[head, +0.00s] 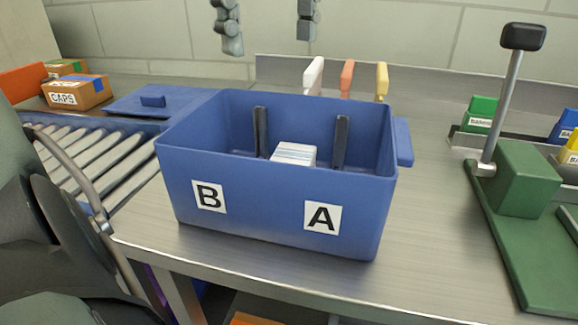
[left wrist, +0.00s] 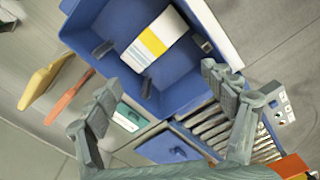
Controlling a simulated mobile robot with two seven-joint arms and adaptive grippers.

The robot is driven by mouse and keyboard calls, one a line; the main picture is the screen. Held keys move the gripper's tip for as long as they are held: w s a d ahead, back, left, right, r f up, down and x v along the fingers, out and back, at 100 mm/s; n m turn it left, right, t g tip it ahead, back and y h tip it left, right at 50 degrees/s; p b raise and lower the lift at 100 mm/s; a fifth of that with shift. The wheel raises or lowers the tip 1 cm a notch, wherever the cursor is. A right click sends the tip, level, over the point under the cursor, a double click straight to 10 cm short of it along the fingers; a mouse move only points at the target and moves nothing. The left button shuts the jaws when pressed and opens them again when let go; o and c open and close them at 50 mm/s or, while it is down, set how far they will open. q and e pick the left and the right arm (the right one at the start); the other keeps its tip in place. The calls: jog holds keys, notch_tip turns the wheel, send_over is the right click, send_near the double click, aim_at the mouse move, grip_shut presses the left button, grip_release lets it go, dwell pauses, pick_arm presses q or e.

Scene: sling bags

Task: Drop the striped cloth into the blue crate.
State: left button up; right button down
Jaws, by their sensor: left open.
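The blue crate (head: 275,215) stands open on the metal table, labelled B and A. It also shows in the left wrist view (left wrist: 100,28). A folded white cloth with thin blue stripes (head: 293,153) shows inside it, its lower part hidden by the front wall. A white item with a yellow band (left wrist: 153,40) lies in the crate. My left gripper (head: 268,45) is above and behind the crate, fingers wide apart, nothing between them. My right gripper is not in view.
White, orange and yellow upright pieces (head: 347,77) stand behind the crate. A roller conveyor (head: 95,160) and a CAPS box (head: 77,93) are at left. A green fixture with a lever (head: 525,185) is at right. Table space beside the crate's right side is clear.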

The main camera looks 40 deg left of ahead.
pick_arm(q)
notch_tip(320, 180, up, 12)
dwell(0.5)
jog(key=shift+f, duration=0.15)
notch_tip(320, 180, down, 15)
dwell(0.8)
